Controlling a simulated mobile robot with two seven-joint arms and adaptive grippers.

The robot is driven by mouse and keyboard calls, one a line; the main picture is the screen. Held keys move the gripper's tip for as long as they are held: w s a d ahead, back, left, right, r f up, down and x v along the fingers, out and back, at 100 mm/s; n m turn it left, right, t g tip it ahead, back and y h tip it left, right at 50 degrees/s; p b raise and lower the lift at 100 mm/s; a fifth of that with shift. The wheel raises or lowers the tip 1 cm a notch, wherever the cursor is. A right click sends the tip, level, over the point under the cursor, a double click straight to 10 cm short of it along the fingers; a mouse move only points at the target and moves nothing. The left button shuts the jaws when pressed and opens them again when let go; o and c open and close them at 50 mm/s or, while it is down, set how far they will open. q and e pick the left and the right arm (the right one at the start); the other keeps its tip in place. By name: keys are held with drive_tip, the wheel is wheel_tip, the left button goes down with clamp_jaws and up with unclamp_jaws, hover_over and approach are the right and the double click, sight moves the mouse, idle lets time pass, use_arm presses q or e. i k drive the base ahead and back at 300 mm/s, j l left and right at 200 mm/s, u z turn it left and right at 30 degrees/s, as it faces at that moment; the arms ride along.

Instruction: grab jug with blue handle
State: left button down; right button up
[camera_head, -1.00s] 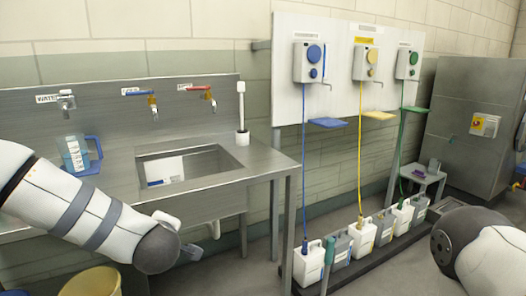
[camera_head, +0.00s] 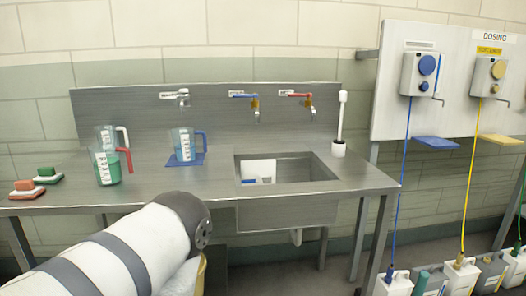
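My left arm reaches in from the bottom left, below and in front of the counter. My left gripper does not show past the dark joint. My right arm and gripper are out of view.
The sink basin (camera_head: 253,188) holds a white object. A white brush in a holder (camera_head: 339,140) stands right of it. Several taps hang on the backsplash. Red and green brushes (camera_head: 25,190) lie at the counter's left end. Dosing units and canisters are at right.

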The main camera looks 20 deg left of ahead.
sight(183, 138)
drive_tip(key=u, duration=1.25)
drive_tip(key=i+j+z, duration=0.8)
drive_tip(key=j, duration=0.25)
drive_tip(key=k, duration=0.1)
